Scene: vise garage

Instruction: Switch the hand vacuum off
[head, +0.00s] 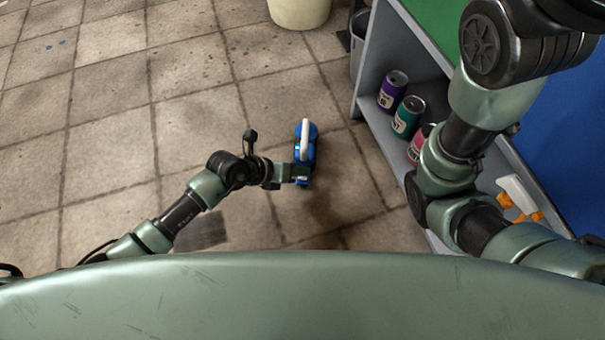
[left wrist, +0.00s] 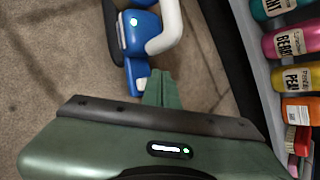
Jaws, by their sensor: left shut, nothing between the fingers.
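The hand vacuum (head: 312,132) is blue with a white curved handle and is over the tiled floor, left of the shelf. In the left wrist view the blue body (left wrist: 142,35) and white handle (left wrist: 170,30) are at the top, and a small pale green-white lit spot shows on the body. My left gripper (head: 302,172) is shut and empty at the vacuum's near end. Its closed fingertips (left wrist: 158,82) are beside the blue lower part; I cannot tell whether they touch it. My right arm is at the right; its gripper is not visible.
A grey shelf (head: 376,60) stands at the right, with several cans, including a purple can (head: 391,93) and a teal can (head: 407,117). A white and orange spray bottle (head: 517,194) is lower down. A pale bucket (head: 299,10) stands at the back. The floor at left is clear.

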